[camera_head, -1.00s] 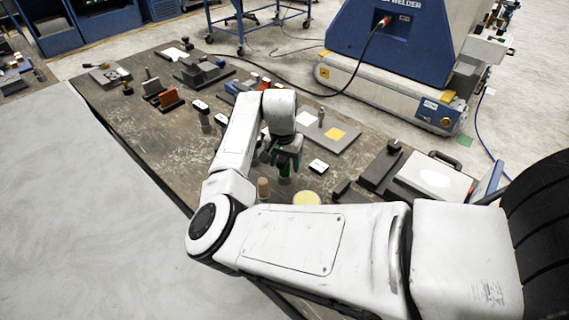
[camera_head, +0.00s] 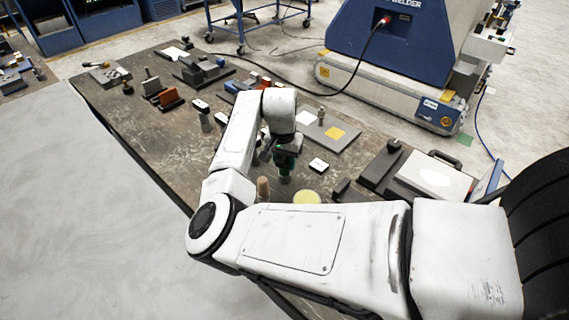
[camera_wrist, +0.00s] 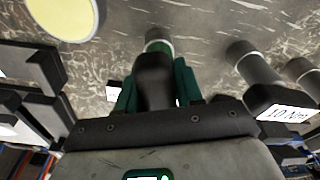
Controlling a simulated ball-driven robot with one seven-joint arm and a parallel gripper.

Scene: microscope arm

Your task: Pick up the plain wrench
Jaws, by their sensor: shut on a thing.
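My gripper (camera_head: 285,158) is over the middle of the dark workbench in the head view. In the wrist view its green fingers (camera_wrist: 155,92) are shut on either side of a dark-headed tool, which I take for the plain wrench (camera_wrist: 154,75). No label shows on its dark head. A green band and a grey end show beyond it, toward the bench. I cannot tell whether that end touches the bench. In the head view the fingers and arm mostly hide the tool. A similar dark-headed tool with a white "10 Nm" label (camera_wrist: 283,112) stands apart at the right in the wrist view.
A yellow disc (camera_head: 306,197) and a small white-topped block (camera_head: 318,165) are close to the gripper. A dark fixture (camera_head: 381,169) and a white case (camera_head: 432,178) stand at right. The bench's left front is fairly clear.

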